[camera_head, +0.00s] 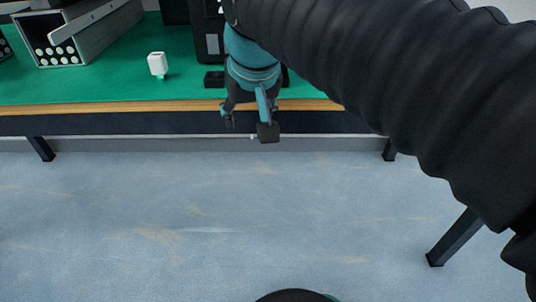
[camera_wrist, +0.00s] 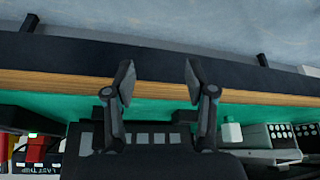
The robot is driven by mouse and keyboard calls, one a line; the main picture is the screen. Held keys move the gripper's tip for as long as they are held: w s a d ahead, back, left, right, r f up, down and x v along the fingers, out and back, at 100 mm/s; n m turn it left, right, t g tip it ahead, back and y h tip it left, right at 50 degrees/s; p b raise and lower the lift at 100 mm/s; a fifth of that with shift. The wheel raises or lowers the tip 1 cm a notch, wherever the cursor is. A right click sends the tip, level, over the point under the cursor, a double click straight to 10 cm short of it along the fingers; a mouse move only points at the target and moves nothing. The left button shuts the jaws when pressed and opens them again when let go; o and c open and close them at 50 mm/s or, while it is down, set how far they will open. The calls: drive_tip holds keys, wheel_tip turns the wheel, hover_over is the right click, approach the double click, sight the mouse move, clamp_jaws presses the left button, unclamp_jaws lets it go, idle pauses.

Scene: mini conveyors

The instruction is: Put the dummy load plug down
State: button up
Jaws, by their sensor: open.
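A small white plug-like block, which looks like the dummy load plug (camera_head: 157,64), stands on the green table top (camera_head: 120,90) left of my gripper. It also shows as a white block in the wrist view (camera_wrist: 232,132), right of the fingers. My gripper (camera_head: 248,126) points down at the table's front edge, apart from the plug. Its two fingers are spread with nothing between them, as the wrist view also shows (camera_wrist: 160,82).
A grey conveyor frame (camera_head: 90,35) with round white-tipped holes lies at the back left. A dark device (camera_head: 208,40) stands behind my gripper, with a small black block (camera_head: 213,79) beside it. The wooden front edge (camera_head: 100,109) runs across. Open blue-grey floor lies in front.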

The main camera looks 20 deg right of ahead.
drive_tip(key=s+d+f, duration=0.3)
drive_tip(key=s+f, duration=0.6)
drive_tip(key=f, duration=0.3)
drive_tip(key=shift+f+n+t, duration=0.3)
drive_tip(key=shift+f, duration=0.1)
drive_tip(key=shift+r, duration=0.1)
drive_tip(key=shift+r+p, duration=0.3)
drive_tip(key=shift+p, duration=0.1)
